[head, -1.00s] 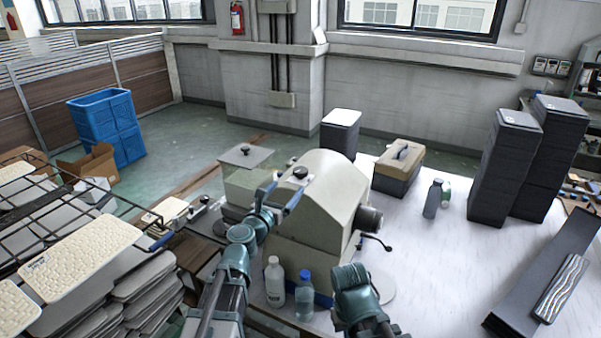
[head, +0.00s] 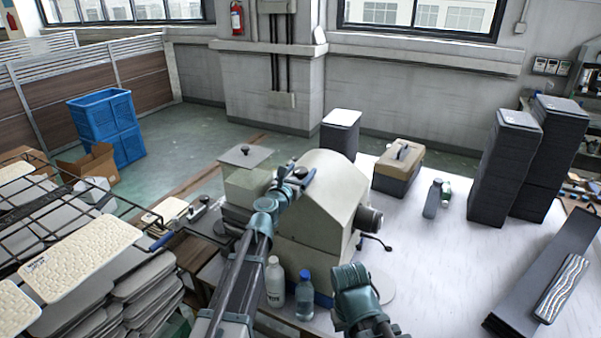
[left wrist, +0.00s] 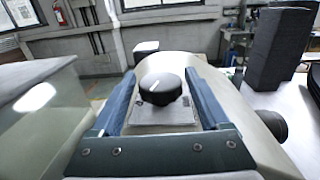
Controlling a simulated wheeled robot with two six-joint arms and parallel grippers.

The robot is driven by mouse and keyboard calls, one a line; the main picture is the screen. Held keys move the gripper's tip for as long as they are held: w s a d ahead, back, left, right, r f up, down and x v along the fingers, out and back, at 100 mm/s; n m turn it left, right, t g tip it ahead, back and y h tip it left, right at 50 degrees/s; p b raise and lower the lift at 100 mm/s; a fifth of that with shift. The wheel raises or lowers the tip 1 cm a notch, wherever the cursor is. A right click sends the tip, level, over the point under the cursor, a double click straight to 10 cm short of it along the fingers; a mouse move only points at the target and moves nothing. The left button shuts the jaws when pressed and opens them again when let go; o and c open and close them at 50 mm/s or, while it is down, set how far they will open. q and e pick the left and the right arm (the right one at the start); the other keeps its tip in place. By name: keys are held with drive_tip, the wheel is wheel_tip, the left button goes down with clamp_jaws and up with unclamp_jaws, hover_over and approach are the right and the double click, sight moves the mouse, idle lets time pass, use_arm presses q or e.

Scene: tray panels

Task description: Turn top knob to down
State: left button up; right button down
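The top knob (left wrist: 161,88) is a round black dial with a white pointer line, on a pale square plate (left wrist: 165,115) on top of a beige machine (head: 329,190). The pointer line slants from lower left to upper right in the left wrist view. My left gripper (left wrist: 161,75) is open, with one blue finger on each side of the knob and a gap showing on both sides. In the head view the left gripper (head: 296,174) is over the top of the machine, and the knob (head: 300,172) is partly hidden. My right arm shows low in the head view, but its gripper does not.
Two bottles (head: 274,282) (head: 305,296) stand in front of the machine. A dark crank handle (head: 375,242) sticks out at its right. A lidded box (head: 247,180) is beside it on the left. The white table to the right has clear room.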

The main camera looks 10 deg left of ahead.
use_arm(q)
drive_tip(key=c, duration=1.1)
drive_tip(key=shift+d+n+y, duration=0.15)
drive_tip(key=shift+n+y, duration=0.45)
drive_tip(key=shift+y, duration=0.3)
drive_tip(key=shift+n+t+y, duration=0.3)
drive_tip(key=shift+n+y, duration=0.7)
drive_tip(key=shift+y, duration=0.6)
drive_tip(key=o, duration=1.4)
drive_tip(key=shift+c, duration=0.2)
drive_tip(key=shift+s, duration=0.1)
drive_tip(key=s, duration=1.3)
drive_tip(key=shift+s, duration=0.35)
